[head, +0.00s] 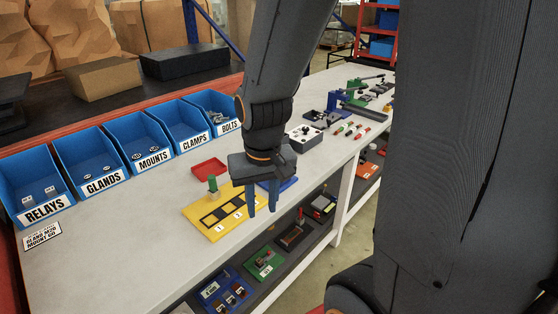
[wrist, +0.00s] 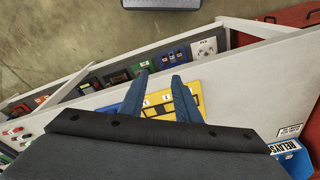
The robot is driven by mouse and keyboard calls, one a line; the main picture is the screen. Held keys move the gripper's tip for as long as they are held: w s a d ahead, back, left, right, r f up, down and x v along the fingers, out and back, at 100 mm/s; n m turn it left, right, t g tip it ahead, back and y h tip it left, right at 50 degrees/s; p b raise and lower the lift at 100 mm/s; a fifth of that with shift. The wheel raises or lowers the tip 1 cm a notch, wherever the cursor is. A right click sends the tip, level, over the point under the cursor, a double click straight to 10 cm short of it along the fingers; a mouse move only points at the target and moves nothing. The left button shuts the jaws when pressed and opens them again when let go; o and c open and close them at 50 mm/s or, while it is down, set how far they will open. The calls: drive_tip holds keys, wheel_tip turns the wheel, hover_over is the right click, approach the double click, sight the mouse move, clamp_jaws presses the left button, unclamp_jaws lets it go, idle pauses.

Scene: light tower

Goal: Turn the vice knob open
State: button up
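My gripper (head: 261,210) hangs over the front edge of the yellow board on the bench, with its two blue fingers apart and nothing between them. In the wrist view my gripper (wrist: 160,76) also shows open, its fingers over the yellow board (wrist: 189,90). No vice knob can be made out clearly. A blue and dark clamp-like device (head: 345,98) stands farther along the bench and may be the vice; it is too small to tell. My arm and gripper hide part of the bench.
The yellow board (head: 203,223) has dark slots and a green cylinder (head: 212,184) near it. Blue bins (head: 92,168) line the back.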

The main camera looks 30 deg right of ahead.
drive_tip(key=w+d+m+p, duration=0.1)
drive_tip(key=w+d+m, duration=0.4)
drive_tip(key=w+m, duration=0.2)
drive_tip(key=w+d+m+g, duration=0.1)
drive_tip(key=w+d+m, duration=0.5)
drive_tip(key=m, duration=0.3)
drive_tip(key=w+d+m+p, duration=0.1)
drive_tip(key=w+d+m, duration=0.5)
drive_tip(key=w+m, duration=0.2)
drive_tip(key=shift+d+f+m+p, duration=0.1)
drive_tip(key=shift+f+m+p, duration=0.25)
drive_tip(key=shift+m, duration=0.05)
drive_tip(key=shift+d+f, duration=0.1)
drive_tip(key=shift+f, duration=0.1)
drive_tip(key=shift+w+f+p, duration=0.1)
drive_tip(key=shift+f+p, duration=1.25)
drive_tip(key=shift+f, duration=2.35)
clamp_jaws()
